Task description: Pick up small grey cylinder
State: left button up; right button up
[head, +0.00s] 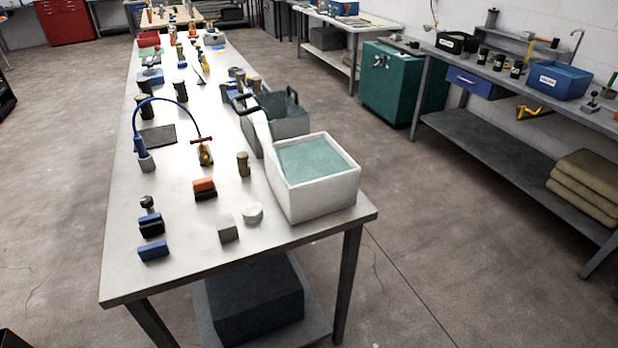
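A short, light grey, round piece (252,213) lies near the front of the long table (190,262). It looks like a low cylinder. A grey block (228,231) stands just in front of it and to its left; its exact shape is hard to tell. Another small grey cylinder-like piece (147,163) stands farther back at the left, under the end of a blue hose. I cannot tell which one the task names. Neither of my grippers is in view.
A white bin (318,196) with greenish contents stands right of the round piece. A grey handled container (285,122) is behind it. An orange-black block (205,189), blue blocks (153,251) and a brown cylinder (243,164) stand nearby. The table's front edge is clear.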

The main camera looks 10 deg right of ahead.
aim_at(257, 83)
jog(key=i+l+z, duration=0.6)
jog(key=l+z, duration=0.25)
jog(key=i+l+z, duration=0.2)
jog(key=z, duration=0.3)
jog(key=i+l+z, duration=0.15)
jog(key=i+z, duration=0.35)
jog(key=i+l, duration=0.15)
jog(key=i, duration=0.55)
jog(key=i+j+u, duration=0.1)
jog(key=i+u, duration=0.15)
jog(key=u, duration=0.15)
jog(key=i+u, duration=0.25)
jog(key=u, duration=0.15)
jog(key=i+u, duration=0.35)
jog(key=i+l+u, duration=0.1)
jog(key=u, duration=0.3)
jog(key=i, duration=0.05)
